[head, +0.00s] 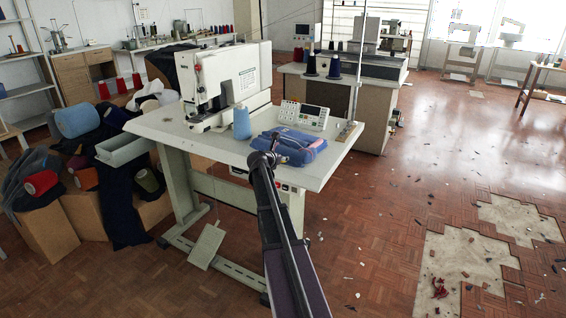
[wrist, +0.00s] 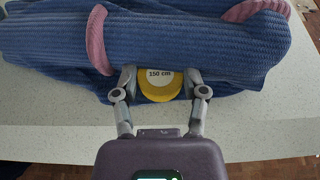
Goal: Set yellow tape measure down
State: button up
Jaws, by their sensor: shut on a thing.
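The yellow tape measure (wrist: 160,94) is a round disc with a white label reading "150 cm". My gripper (wrist: 158,82) is shut on it, one finger on each side, in the wrist view. The tape measure is right at the near edge of a folded blue ribbed garment (wrist: 200,45) with pink bands; I cannot tell if it touches the cloth or the table. In the head view my arm reaches to the near side of the blue garment (head: 295,148) on the white table (head: 190,140), and the tape measure is hidden there.
A sewing machine (head: 225,80) stands on the table behind a blue thread cone (head: 242,123). A control panel (head: 304,115) is behind the garment. In the wrist view a bare strip of speckled tabletop (wrist: 50,115) lies in front of the garment, left of my gripper.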

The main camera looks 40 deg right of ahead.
jog(key=shift+f, duration=0.3)
jog(key=o, duration=1)
jog(key=shift+r, duration=0.15)
jog(key=shift+s+a+r+p, duration=0.2)
jog(key=shift+a+r+p, duration=0.1)
jog(key=shift+a, duration=0.25)
jog(key=p+v, duration=0.3)
jog(key=v, duration=0.7)
jog(key=shift+s+a+p, duration=0.2)
jog(key=shift+a+p, duration=0.15)
jog(key=shift+p, duration=0.05)
